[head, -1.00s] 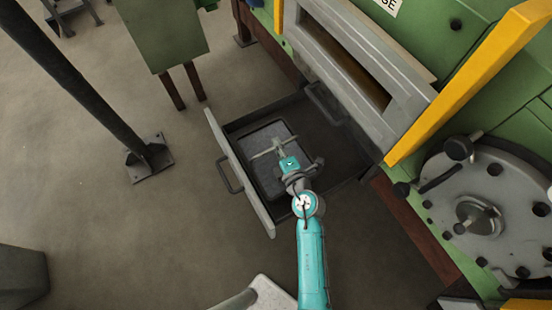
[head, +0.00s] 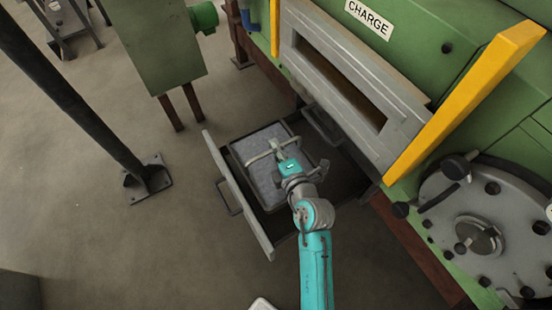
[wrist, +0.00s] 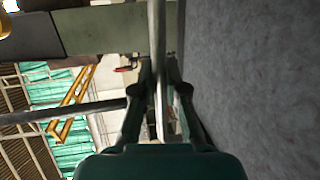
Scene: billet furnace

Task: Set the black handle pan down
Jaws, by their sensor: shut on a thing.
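A rectangular pan (head: 247,182) filled with grey material hangs from my gripper (head: 278,150) in the head view. Its crossbar handle looks pale grey there, not clearly black. My gripper is shut on this handle, which also shows between the fingers in the wrist view (wrist: 158,55). The grey fill (wrist: 260,80) takes up the right of the wrist view. The pan is over the open drawer (head: 240,197) and appears raised above its floor. My arm hides its lower right part, and the gap beneath it is hard to judge.
The drawer is pulled out below the charge opening (head: 345,85) of the green furnace. A dark bar handle (head: 322,125) stands at the drawer's back. A yellow bar (head: 460,100) and round plate (head: 475,225) are to the right. A dark post (head: 80,100) stands left; floor between is clear.

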